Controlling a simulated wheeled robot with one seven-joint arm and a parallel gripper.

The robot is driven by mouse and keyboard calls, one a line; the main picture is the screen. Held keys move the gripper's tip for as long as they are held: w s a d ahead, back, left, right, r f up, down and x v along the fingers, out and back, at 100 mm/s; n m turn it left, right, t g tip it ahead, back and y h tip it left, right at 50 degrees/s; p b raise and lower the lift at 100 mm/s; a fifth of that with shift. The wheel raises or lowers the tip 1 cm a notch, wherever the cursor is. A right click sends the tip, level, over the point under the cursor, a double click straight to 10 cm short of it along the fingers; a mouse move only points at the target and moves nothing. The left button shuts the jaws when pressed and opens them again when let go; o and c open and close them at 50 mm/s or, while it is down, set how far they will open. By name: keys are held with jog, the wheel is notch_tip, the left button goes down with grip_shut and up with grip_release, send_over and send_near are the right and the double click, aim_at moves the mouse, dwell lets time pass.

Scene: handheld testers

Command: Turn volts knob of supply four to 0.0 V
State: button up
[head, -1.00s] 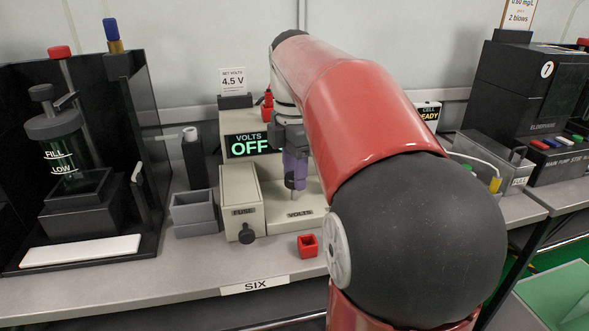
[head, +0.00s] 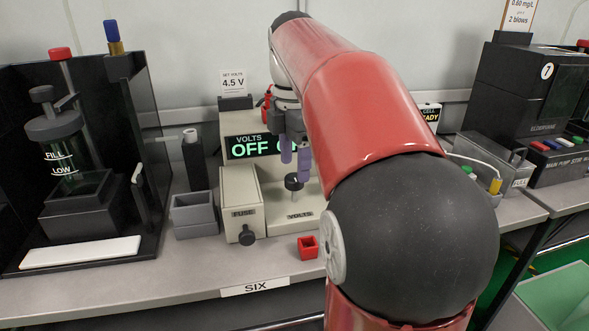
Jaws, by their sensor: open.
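A beige supply (head: 225,190) stands on the bench behind a label reading SIX (head: 255,287); I see no label reading four. Its display (head: 250,146) reads VOLTS and OFF, with a further character partly hidden by my gripper. The black volts knob (head: 293,182) stands on a thin shaft above the VOLTS lettering (head: 300,215). My gripper (head: 295,163) has two purple fingers pointing down. It is open and empty, with its fingertips just above the knob or close behind it; the exact gap is unclear. My arm hides the supply's right side.
A FUSE box (head: 240,205) with a dark knob sits left of the volts knob. A small red open cube (head: 308,246) and a grey bin (head: 194,214) are nearby.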

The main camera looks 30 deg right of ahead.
aim_at(295, 178)
notch_tip(295, 178, up, 5)
dwell(0.3)
jog(key=shift+s, duration=0.1)
dwell(0.3)
